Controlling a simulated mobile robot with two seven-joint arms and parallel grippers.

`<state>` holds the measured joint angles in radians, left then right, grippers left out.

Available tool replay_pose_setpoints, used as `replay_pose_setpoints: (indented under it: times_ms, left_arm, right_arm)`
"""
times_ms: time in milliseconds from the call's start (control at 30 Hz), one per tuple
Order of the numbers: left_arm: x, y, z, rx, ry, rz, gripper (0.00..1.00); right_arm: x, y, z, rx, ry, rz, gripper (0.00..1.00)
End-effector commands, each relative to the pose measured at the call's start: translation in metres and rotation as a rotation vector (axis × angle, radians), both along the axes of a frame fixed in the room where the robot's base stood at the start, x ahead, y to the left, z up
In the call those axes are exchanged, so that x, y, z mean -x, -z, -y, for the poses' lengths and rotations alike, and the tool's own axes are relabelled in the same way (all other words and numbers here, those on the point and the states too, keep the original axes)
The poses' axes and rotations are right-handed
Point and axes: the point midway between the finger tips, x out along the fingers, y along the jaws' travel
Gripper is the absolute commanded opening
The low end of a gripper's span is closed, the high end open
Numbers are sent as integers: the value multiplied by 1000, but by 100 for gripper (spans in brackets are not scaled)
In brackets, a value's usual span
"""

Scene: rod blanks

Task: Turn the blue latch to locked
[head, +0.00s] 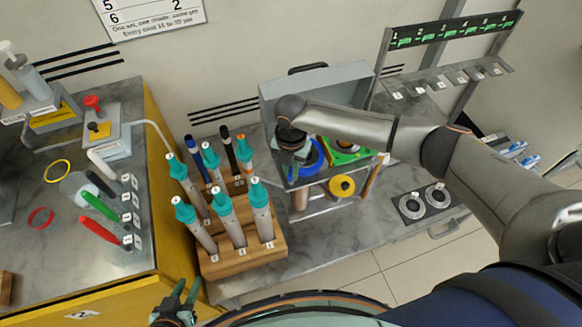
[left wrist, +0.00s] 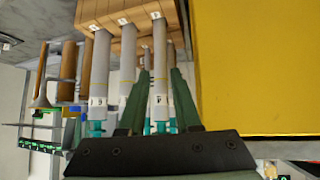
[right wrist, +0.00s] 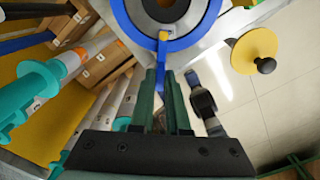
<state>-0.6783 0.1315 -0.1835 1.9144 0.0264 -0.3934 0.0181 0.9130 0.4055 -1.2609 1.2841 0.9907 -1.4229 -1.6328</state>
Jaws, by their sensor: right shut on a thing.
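The blue latch is a blue ring (head: 316,158) with a handle, on the grey machine under my right wrist in the head view. In the right wrist view the blue ring (right wrist: 194,40) surrounds a dark round opening, and the blue handle (right wrist: 162,50) runs down between the fingers. My right gripper (right wrist: 164,78) is shut on this handle; in the head view its fingers are mostly hidden behind the wrist. My left gripper (head: 183,290) is low at the left in the head view. In the left wrist view my left gripper (left wrist: 160,80) is open and empty, with a gap between the green fingers.
A wooden rack (head: 240,248) of teal-capped tubes stands just left of the machine, close to both grippers. A yellow disc knob (head: 341,186) sits below the latch. A yellow-sided bench (head: 165,200) is at the left. Two round dials (head: 425,202) lie to the right.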

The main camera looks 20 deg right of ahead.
Motion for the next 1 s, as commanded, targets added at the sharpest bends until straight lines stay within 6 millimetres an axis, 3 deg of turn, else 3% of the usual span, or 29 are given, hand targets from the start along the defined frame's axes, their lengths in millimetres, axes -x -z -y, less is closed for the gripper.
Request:
replay_pose_setpoints:
  times_ms: [567,600,833,1000]
  left_arm:
    - [0,-2,1,1,1,0,32]
    - [0,-2,1,1,1,0,32]
    - [0,-2,1,1,0,0,32]
    - [0,-1,1,1,0,0,32]
  right_arm:
    - [0,0,0,0,-36,-1,0]
    - [0,0,0,0,-36,-1,17]
    - [0,0,0,0,-34,0,43]
    - [0,0,0,0,-33,0,44]
